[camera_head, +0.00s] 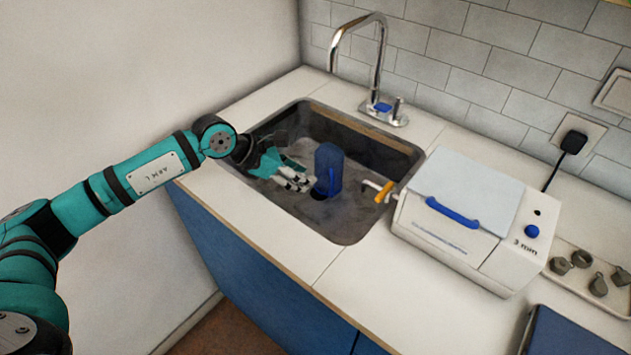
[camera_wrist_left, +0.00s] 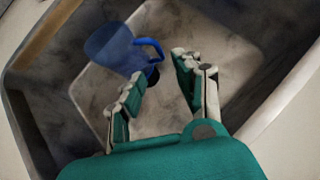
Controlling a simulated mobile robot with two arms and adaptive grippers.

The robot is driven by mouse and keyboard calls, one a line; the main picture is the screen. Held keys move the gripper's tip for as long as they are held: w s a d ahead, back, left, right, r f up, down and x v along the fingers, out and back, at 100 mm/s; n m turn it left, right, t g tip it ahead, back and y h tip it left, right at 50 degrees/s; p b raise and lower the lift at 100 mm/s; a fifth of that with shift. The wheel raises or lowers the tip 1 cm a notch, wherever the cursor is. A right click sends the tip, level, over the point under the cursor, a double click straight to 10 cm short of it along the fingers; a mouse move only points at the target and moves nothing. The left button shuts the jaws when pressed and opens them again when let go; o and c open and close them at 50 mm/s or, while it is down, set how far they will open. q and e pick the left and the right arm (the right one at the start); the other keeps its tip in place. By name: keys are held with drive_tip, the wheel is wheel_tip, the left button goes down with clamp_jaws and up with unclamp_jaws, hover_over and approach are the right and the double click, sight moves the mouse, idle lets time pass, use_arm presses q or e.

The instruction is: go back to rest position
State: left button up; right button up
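My left gripper (camera_head: 297,182) reaches down into the sink (camera_head: 345,232) from the left. In the left wrist view its two fingers (camera_wrist_left: 158,68) are spread open with nothing held between them. A blue jug (camera_head: 328,160) stands in the sink just to the right of the fingertips. In the left wrist view the jug (camera_wrist_left: 108,48) lies beyond the fingertips, its handle toward the gap between them. I cannot tell whether a finger touches the handle. My right gripper is not in view.
The sink walls surround the gripper, and a chrome faucet (camera_head: 378,62) stands behind. A white box (camera_head: 465,200) with a blue handle and an orange-levered spout stands right of the sink. A tray (camera_head: 570,278) holds several small grey items. The counter front is clear.

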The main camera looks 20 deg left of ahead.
use_arm(q)
drive_tip(key=shift+v, duration=1)
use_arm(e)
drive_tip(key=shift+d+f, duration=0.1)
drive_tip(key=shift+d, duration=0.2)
